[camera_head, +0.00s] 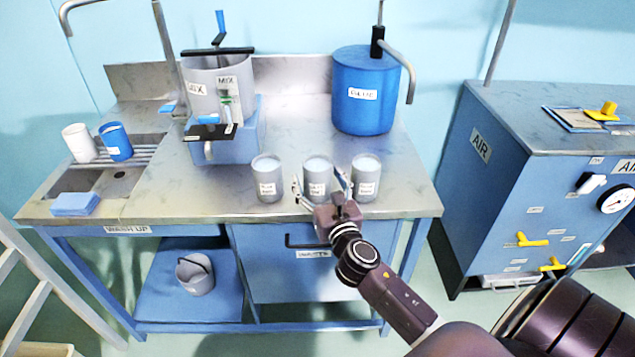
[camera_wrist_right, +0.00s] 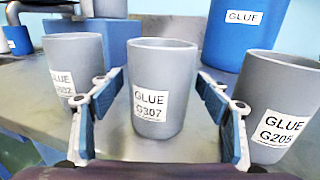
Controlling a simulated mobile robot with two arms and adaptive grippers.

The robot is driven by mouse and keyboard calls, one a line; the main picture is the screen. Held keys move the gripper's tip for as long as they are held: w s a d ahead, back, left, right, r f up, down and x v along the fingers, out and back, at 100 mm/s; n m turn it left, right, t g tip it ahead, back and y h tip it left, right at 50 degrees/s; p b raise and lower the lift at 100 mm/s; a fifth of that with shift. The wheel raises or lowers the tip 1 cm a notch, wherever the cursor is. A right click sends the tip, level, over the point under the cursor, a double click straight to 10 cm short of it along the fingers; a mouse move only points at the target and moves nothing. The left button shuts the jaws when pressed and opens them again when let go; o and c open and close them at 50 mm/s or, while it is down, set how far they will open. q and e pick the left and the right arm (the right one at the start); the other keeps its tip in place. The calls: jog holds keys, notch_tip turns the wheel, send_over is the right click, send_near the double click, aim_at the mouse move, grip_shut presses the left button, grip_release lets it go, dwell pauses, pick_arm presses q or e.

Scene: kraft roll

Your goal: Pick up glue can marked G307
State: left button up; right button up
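The grey glue can marked G307 (camera_wrist_right: 160,90) stands upright on the metal bench; in the head view it is the middle can (camera_head: 317,175) of a row of three. My right gripper (camera_head: 322,190) is open, with one finger on each side of this can. In the right wrist view its blue-padded fingers (camera_wrist_right: 157,110) show gaps to the can on both sides. A can (camera_wrist_right: 75,70), its label partly hidden by a finger, stands to the left. The can marked G205 (camera_wrist_right: 275,110) stands to the right, close to the right finger. My left gripper is not in view.
The two neighbouring cans, left (camera_head: 268,180) and right (camera_head: 366,180), leave narrow room beside the fingers. A blue glue drum (camera_head: 362,110) and a mixer pot (camera_head: 205,95) stand behind. The bench's front edge lies under my right wrist.

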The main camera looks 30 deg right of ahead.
jog(key=c, duration=1.6)
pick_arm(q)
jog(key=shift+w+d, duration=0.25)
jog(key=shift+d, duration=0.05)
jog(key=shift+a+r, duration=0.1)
pick_arm(e)
jog(key=shift+r, duration=0.25)
jog(key=shift+r+p, duration=0.6)
jog(key=shift+r, duration=0.65)
notch_tip(320, 180, up, 12)
jog(key=p, duration=0.3)
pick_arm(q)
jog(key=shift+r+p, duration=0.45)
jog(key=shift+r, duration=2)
pick_arm(e)
notch_tip(320, 180, up, 5)
send_over(322, 177)
jog(key=w, duration=0.3)
jog(key=shift+d, duration=0.45)
